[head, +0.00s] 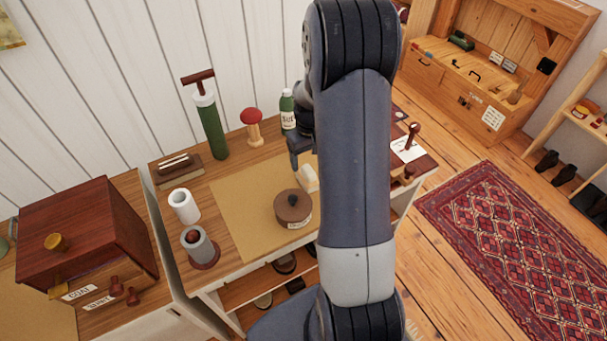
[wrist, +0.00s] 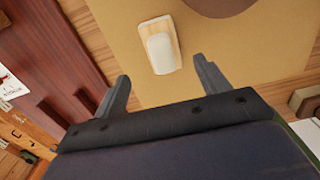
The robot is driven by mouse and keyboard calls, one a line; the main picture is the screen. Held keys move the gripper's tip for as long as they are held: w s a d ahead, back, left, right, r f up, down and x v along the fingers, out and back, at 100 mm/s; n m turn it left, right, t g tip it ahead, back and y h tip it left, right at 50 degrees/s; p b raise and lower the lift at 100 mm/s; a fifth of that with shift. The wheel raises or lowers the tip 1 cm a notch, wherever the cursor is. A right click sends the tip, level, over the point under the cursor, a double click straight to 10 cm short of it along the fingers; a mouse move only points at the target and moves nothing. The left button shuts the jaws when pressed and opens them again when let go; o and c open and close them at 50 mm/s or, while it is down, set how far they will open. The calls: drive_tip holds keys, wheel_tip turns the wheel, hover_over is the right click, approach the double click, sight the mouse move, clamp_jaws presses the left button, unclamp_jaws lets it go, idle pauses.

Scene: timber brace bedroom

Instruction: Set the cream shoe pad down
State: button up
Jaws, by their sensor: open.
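The cream shoe pad (wrist: 161,50) has a pale top on a light wooden back. It lies on the tan mat (wrist: 270,65) on the desk, apart from my fingers. My gripper (wrist: 163,84) is open, with nothing between its two fingers, and the pad shows just beyond the fingertips, roughly centred between them. In the head view the pad (head: 309,179) is on the mat's right part, beside a round brown lidded pot (head: 293,208). My gripper (head: 301,150) is just above and behind it there, partly hidden by my arm.
A green bottle (head: 287,112), a red-topped mushroom-shaped tool (head: 252,124) and a green pump (head: 211,125) stand along the back. A white roll (head: 184,206) and a grey cylinder (head: 199,247) stand left. The mat's left part is bare.

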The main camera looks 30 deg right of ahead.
sight(308, 169)
drive_tip(key=shift+s+a+f+p, duration=0.15)
drive_tip(key=shift+f+p, duration=0.25)
drive_tip(key=shift+f, duration=1.35)
drive_tip(key=shift+w+a+f+p, duration=0.1)
drive_tip(key=shift+f+p, duration=0.3)
drive_tip(key=shift+f, duration=1.35)
drive_tip(key=shift+s, duration=0.1)
drive_tip(key=shift+c, duration=0.3)
drive_tip(key=c, duration=1.1)
drive_tip(key=shift+r, duration=0.1)
drive_tip(key=shift+c, duration=0.2)
